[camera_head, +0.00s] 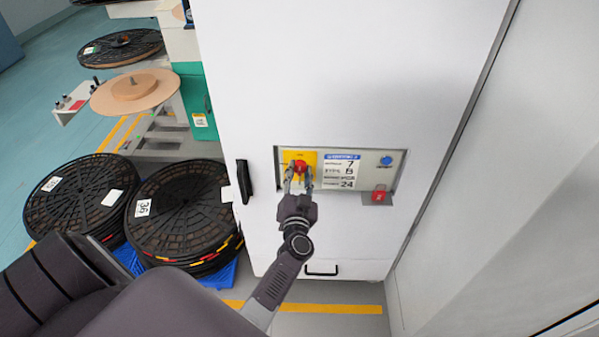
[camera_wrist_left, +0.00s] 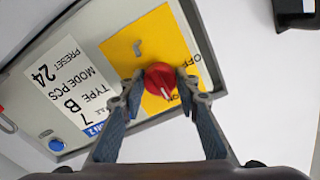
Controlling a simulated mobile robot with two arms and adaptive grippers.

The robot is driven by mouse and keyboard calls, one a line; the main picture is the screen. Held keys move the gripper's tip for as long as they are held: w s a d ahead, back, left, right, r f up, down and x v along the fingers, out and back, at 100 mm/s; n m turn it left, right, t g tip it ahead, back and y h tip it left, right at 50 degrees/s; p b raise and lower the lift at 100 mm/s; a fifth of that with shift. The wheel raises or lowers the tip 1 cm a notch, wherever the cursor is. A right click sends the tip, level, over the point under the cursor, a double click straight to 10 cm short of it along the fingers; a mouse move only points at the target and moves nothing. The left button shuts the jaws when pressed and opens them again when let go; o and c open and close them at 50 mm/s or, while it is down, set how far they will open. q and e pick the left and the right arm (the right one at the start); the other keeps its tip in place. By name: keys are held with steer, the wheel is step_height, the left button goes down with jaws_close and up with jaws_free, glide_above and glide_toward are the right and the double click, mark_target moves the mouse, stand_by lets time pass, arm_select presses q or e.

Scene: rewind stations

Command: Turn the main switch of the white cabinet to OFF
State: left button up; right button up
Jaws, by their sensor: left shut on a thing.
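The white cabinet (camera_head: 350,70) stands straight ahead with a recessed control panel. Its main switch is a red knob (camera_head: 301,165) on a yellow plate (camera_head: 312,157); the knob also shows in the left wrist view (camera_wrist_left: 159,77). There, the knob's white mark points toward the ON lettering, and OFF is printed farther round the plate (camera_wrist_left: 160,42). My left gripper (camera_head: 299,178) is at the knob, with one finger on each side, shut on it. The fingers partly hide the knob and the ON lettering. My right gripper is not in view.
Beside the switch are a label with a counter (camera_head: 342,171), a blue button (camera_head: 386,161) and a red padlock-like piece (camera_head: 379,195). A black door handle (camera_head: 244,181) sticks out at left. Stacked black reels (camera_head: 181,207) stand left of the cabinet; a pale wall (camera_head: 530,150) is at right.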

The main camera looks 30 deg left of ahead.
arm_select(q)
steer(key=shift+n, duration=0.3)
steer(key=shift+n+p, duration=0.3)
steer(key=shift+n, duration=0.7)
steer(key=n, duration=0.6)
steer(key=shift+d, duration=0.1)
steer(key=n+b, duration=0.1)
steer(key=n, duration=0.4)
steer(key=shift+f+n, duration=0.1)
steer(key=shift+n, duration=0.2)
steer(key=shift+n+b, duration=0.4)
steer(key=shift+n, duration=1.4)
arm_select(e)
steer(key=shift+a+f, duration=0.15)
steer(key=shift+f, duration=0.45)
